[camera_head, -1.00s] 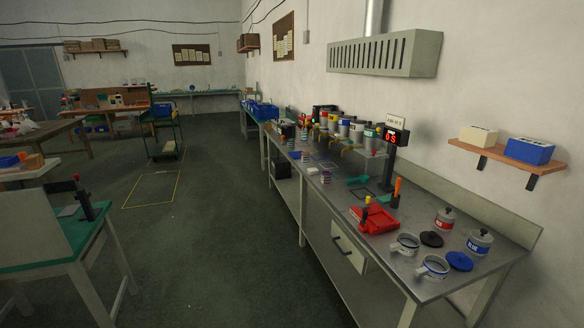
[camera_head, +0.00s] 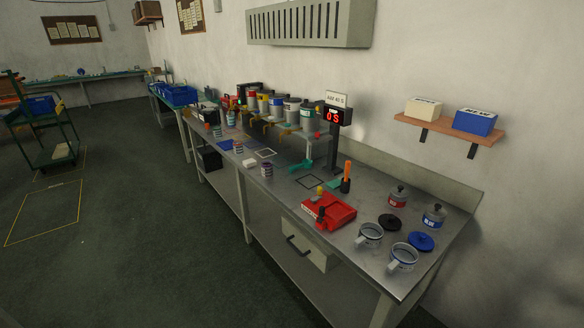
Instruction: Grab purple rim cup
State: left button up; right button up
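Several small striped cups stand on the steel bench (camera_head: 330,185). The nearest one (camera_head: 267,170) stands upright at the bench's front edge and looks dark purple at its rim, though it is too small to be sure. Another cup (camera_head: 238,146) with an orange-red top stands farther back, and others (camera_head: 217,130) stand beyond it. Two grey handled mugs, one (camera_head: 370,235) with a dark rim and one (camera_head: 403,257) with a bluish rim, stand at the near end. Neither of my grippers is in view.
A post with a red display (camera_head: 334,117) stands mid-bench.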

aim_at(267, 170)
jog(key=i+j+z, duration=0.5)
jog(key=j+z, duration=0.15)
jog(key=i+j+z, duration=0.3)
jog(key=j, duration=0.25)
jog(key=k+l, duration=0.05)
jog(key=k, duration=0.05)
